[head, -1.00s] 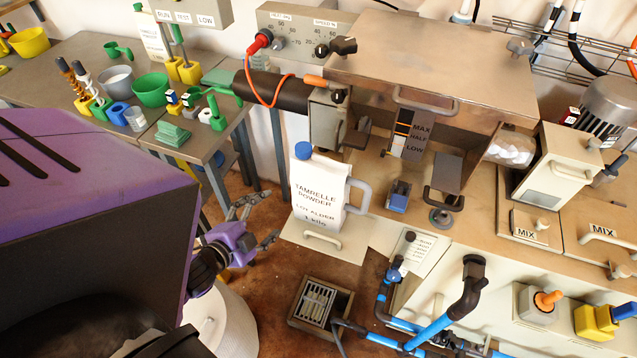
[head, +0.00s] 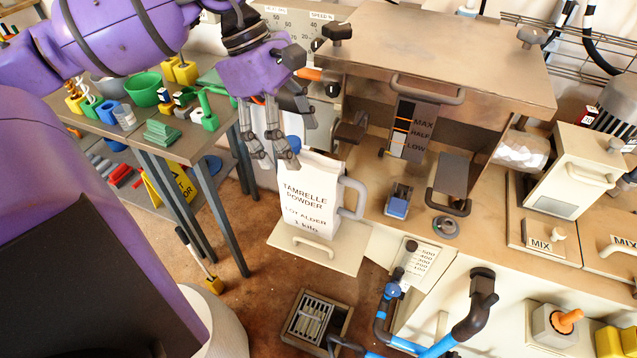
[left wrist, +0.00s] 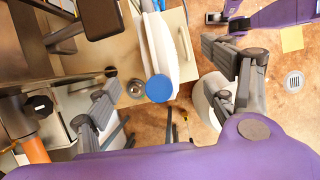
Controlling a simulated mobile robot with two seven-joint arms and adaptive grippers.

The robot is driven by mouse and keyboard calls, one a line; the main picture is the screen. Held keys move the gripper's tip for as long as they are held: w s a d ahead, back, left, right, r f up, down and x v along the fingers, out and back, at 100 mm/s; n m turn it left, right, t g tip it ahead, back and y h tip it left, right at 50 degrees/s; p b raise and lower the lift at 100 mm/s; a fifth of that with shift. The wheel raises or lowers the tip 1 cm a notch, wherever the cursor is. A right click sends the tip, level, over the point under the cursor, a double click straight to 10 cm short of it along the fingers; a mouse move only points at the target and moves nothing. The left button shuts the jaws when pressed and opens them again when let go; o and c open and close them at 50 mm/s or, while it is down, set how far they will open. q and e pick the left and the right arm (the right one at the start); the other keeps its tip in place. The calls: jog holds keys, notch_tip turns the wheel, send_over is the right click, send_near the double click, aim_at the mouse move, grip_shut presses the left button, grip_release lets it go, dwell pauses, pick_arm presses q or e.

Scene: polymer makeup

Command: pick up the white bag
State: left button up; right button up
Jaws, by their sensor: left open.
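The white bag (head: 312,205), labelled Tamrelle Powder, stands upright on a pale shelf (head: 342,258) in the head view. It has a grey side handle (head: 353,198) and a blue cap partly hidden by my fingers. My left gripper (head: 272,152) is open above the bag's top left, fingers pointing down. In the left wrist view, the blue cap (left wrist: 159,88) and white bag (left wrist: 161,45) lie between the spread fingers (left wrist: 160,80); I cannot tell whether they touch. What looks like my right gripper (left wrist: 228,18) shows small at the top right.
A metal-topped machine (head: 440,60) stands close behind the bag. A side table (head: 180,140) with cups and small parts is at the left. Blue pipes (head: 405,335) and a floor grate (head: 315,315) lie in front. A yellow sign (head: 170,190) stands under the table.

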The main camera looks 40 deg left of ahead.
aim_at(308, 156)
pick_arm(q)
jog(key=x, duration=0.7)
jog(key=shift+w+d+r, duration=0.15)
jog(key=shift+w+d, duration=0.05)
jog(key=shift+w, duration=0.1)
jog(key=c, duration=1.8)
jog(key=shift+c, duration=0.6)
jog(key=shift+r, duration=0.1)
